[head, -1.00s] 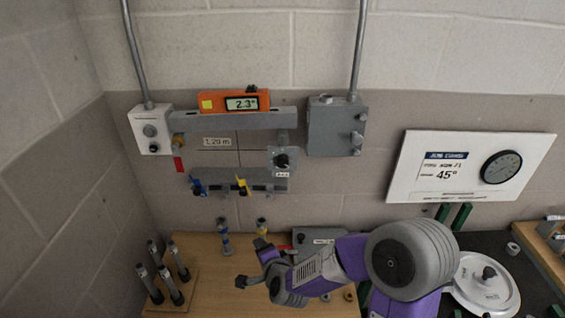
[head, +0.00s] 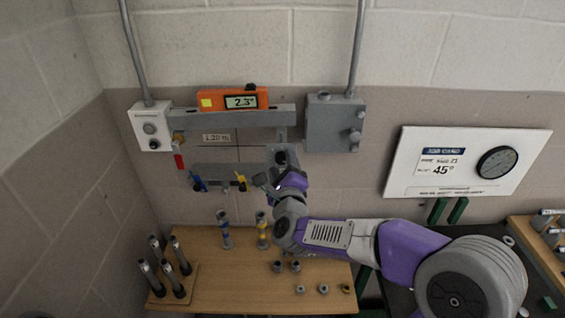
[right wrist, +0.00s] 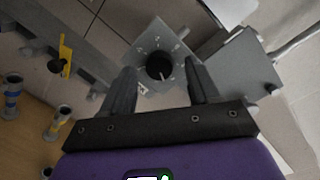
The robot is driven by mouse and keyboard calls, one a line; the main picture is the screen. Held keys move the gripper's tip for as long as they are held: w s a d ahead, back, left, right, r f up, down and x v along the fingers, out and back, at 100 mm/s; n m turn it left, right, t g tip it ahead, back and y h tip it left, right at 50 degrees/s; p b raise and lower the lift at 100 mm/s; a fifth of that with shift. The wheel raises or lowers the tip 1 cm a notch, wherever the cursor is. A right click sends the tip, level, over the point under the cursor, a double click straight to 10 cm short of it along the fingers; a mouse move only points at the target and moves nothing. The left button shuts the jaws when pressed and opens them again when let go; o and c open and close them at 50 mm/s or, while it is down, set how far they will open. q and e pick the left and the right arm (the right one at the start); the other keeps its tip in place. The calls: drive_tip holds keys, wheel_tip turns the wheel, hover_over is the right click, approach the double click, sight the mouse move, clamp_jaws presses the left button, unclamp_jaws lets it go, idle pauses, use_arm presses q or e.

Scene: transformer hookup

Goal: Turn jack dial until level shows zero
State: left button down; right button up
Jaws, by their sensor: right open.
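The orange digital level (head: 232,100) sits on the grey wall beam (head: 275,117) and reads 2.3°. The jack dial (right wrist: 160,66) is a round black knob on a grey plate, seen between my fingertips in the right wrist view. In the head view the dial (head: 281,157) is partly hidden by my right gripper (head: 268,182). My right gripper is open, with its fingers (right wrist: 163,84) on either side of the dial's direction and no visible grip on it. I cannot tell the exact gap to the knob. My left gripper is not in view.
A grey box (head: 333,125) is mounted right of the dial, and a white switch box (head: 151,128) to the left. Blue and yellow levers (head: 241,182) sit on the lower rail. The wooden bench (head: 205,280) below holds posts and several small rings.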

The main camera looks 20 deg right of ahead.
drive_tip(key=shift+w+d, duration=0.2)
drive_tip(key=shift+w, duration=0.3)
drive_tip(key=shift+c, duration=0.2)
drive_tip(key=c, duration=1)
drive_tip(key=shift+n, duration=0.3)
